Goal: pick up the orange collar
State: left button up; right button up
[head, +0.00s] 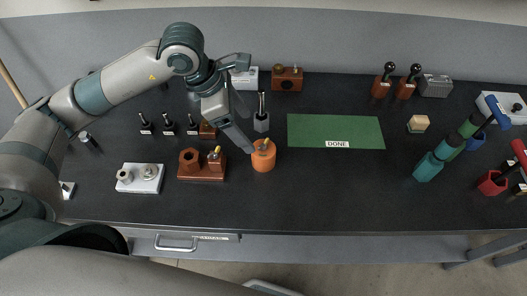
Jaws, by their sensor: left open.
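The orange collar (263,158) looks like a short upright orange cylinder standing on the dark table, left of the green mat. Something small and pale shows at its top, too small to make out. My left gripper (246,146) reaches down from the upper left, with its fingertips at the upper left side of the collar. It is open, and nothing shows held in it. I cannot tell whether a finger touches the collar. My right gripper is not in view.
A brown block with a hex piece (188,160) stands close left of the collar. A grey holder with a dark tool (261,122) stands just behind it. A green mat (310,125) labelled DONE lies to the right. The table front right of the collar is clear.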

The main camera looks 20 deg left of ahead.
aim_at(264, 148)
pick_arm(q)
jog(key=p+x, duration=0.2)
jog(key=x, duration=0.3)
jog(key=shift+d+f, duration=0.15)
jog(key=shift+f, duration=0.1)
jog(key=shift+w+d+f, duration=0.15)
jog(key=shift+w+f, duration=0.05)
jog(key=shift+f, duration=0.45)
jog(key=shift+p+x, duration=0.9)
jog(key=shift+p, duration=0.2)
jog(key=shift+p+x, duration=0.5)
jog(key=shift+x, duration=0.6)
jog(key=shift+w+d+f, duration=0.1)
jog(key=shift+d+f, duration=0.15)
jog(key=shift+f, duration=0.3)
